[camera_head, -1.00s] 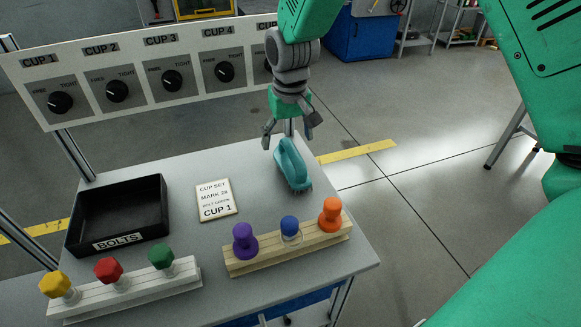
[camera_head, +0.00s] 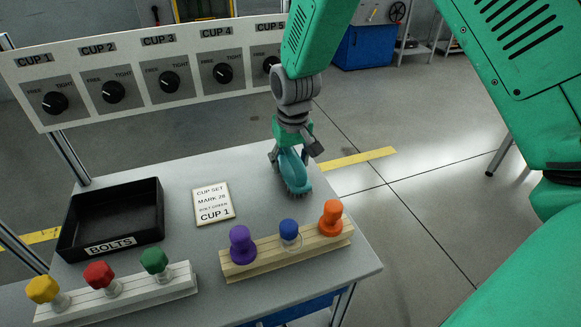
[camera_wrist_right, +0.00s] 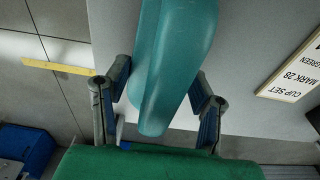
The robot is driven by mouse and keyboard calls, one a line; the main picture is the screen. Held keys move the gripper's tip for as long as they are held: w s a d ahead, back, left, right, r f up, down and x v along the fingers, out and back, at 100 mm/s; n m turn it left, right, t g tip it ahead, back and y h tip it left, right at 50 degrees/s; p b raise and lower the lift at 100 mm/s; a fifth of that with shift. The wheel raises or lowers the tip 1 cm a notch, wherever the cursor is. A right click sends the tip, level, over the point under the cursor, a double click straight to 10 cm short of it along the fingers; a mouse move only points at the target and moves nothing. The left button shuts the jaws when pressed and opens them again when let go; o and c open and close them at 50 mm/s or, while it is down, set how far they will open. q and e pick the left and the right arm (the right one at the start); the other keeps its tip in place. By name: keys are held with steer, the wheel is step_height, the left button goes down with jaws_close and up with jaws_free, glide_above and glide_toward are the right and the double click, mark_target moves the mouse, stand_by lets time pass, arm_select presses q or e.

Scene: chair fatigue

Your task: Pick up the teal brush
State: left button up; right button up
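The teal brush (camera_head: 293,171) stands on the grey table near its far right edge. My right gripper (camera_head: 296,154) is over the brush from above, its fingers lowered around the upper part of it. In the right wrist view the brush (camera_wrist_right: 172,65) lies between the two fingers of my right gripper (camera_wrist_right: 160,100). Gaps show between the brush and both fingers, so the gripper is open around it. The brush's underside is hidden in the right wrist view. My left gripper is not in view.
A black BOLTS tray (camera_head: 160,222), a CUP 1 card (camera_head: 214,203) and two racks, a wooden one (camera_head: 290,253) and a white one (camera_head: 120,297), holding coloured pegs share the table (camera_head: 180,172). The dial panel (camera_head: 140,100) stands behind. Table around the brush is clear.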

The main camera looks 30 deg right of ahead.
step_height(320, 180, up, 10)
steer(key=p, duration=0.3)
stand_by(0.4)
